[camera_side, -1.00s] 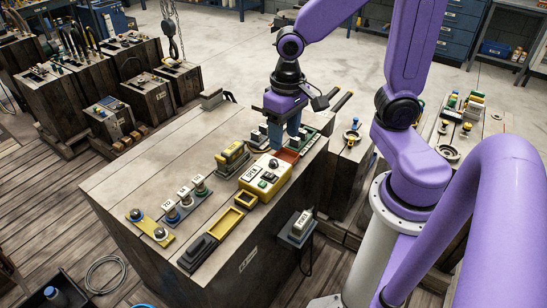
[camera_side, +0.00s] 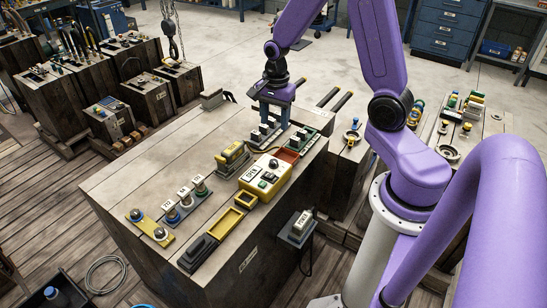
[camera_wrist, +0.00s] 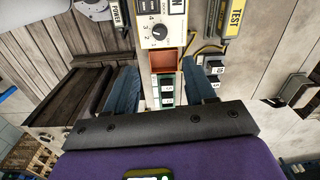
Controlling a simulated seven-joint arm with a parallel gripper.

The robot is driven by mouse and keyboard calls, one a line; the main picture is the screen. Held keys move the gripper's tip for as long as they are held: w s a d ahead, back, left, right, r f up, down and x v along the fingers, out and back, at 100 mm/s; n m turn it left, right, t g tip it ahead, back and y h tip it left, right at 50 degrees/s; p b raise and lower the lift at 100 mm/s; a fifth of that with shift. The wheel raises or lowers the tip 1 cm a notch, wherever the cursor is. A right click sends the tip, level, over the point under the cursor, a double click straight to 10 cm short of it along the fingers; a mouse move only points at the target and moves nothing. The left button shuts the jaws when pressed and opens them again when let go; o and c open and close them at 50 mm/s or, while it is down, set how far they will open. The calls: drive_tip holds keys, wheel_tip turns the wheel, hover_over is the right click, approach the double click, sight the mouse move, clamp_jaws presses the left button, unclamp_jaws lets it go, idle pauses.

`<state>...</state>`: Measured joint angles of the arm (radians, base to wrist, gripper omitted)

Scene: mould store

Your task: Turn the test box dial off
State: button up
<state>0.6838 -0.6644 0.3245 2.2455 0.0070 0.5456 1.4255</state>
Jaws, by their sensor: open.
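The yellow test box (camera_side: 251,186) sits on the wooden bench, with a small round dial (camera_side: 273,164) near its far end and buttons on its face. In the wrist view its cream face (camera_wrist: 174,28) is at the top, partly cut off, and the dial (camera_wrist: 159,31) shows beside printed marks, including a 4. I cannot tell the dial's exact setting. My gripper (camera_side: 273,121) is open and points down beyond the box's far end, apart from the dial. Its blue fingers (camera_wrist: 160,78) are spread in the wrist view, with nothing held between them.
A small red tray (camera_side: 289,155) lies just past the box, beside a green strip of switches (camera_side: 305,139). A yellow TEST block (camera_side: 232,158) stands left of the box. A POWER switch (camera_side: 302,222) is on the bench's front side. The bench's left top is mostly clear.

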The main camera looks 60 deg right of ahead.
sight(273, 161)
wheel_tip(273, 161, down, 15)
drive_tip(key=shift+w, duration=0.15)
idle(0.5)
clamp_jaws()
